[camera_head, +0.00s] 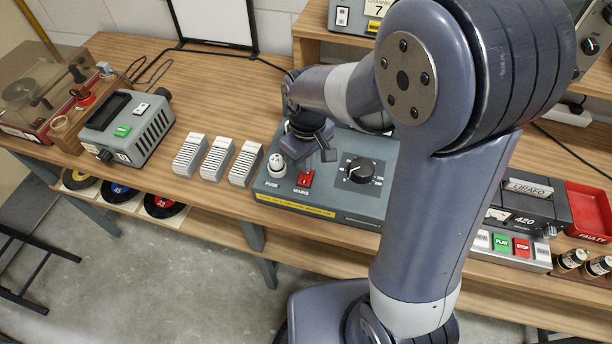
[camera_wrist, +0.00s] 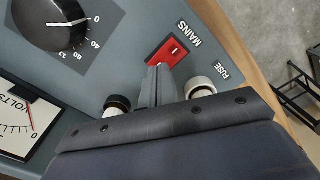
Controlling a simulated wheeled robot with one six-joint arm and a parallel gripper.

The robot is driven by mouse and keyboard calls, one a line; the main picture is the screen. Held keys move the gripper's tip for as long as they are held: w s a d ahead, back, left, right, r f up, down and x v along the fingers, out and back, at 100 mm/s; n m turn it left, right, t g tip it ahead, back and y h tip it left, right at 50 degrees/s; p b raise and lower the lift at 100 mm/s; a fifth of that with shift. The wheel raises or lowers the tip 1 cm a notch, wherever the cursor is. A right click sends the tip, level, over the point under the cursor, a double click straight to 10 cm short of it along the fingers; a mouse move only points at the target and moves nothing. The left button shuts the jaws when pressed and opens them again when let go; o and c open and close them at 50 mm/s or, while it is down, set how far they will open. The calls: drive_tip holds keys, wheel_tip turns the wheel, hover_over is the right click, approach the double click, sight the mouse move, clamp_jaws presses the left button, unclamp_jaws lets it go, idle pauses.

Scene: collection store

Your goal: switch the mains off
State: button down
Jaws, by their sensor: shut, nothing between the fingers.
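The red mains rocker switch (camera_head: 305,178) sits on the sloping front of a grey control unit (camera_head: 340,211), above the label MAINS. It also shows in the wrist view (camera_wrist: 164,51), with a small white mark on its far part. My gripper (camera_head: 326,153) is shut and empty, just behind the switch in the head view. In the wrist view the closed fingertips (camera_wrist: 160,70) reach the switch's near edge and overlap it in the picture. I cannot tell whether they touch it. A white fuse holder (camera_head: 276,163) stands left of the switch.
A black dial (camera_head: 360,171) is right of the switch. A voltmeter (camera_wrist: 22,122) and a dark capped post (camera_wrist: 117,104) show near the gripper in the wrist view. White slotted racks (camera_head: 218,158) stand left of the unit. A grey device (camera_head: 130,126) stands farther left.

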drive_tip(key=shift+f+b, duration=0.4)
drive_tip(key=shift+f, duration=0.15)
drive_tip(key=shift+r, duration=0.2)
wheel_tip(320, 180, up, 7)
drive_tip(key=p, duration=0.6)
drive_tip(key=shift+f, duration=0.1)
drive_tip(key=shift+f, duration=0.15)
wheel_tip(320, 180, down, 7)
drive_tip(key=b, duration=0.6)
idle(0.4)
drive_tip(key=shift+r, duration=0.25)
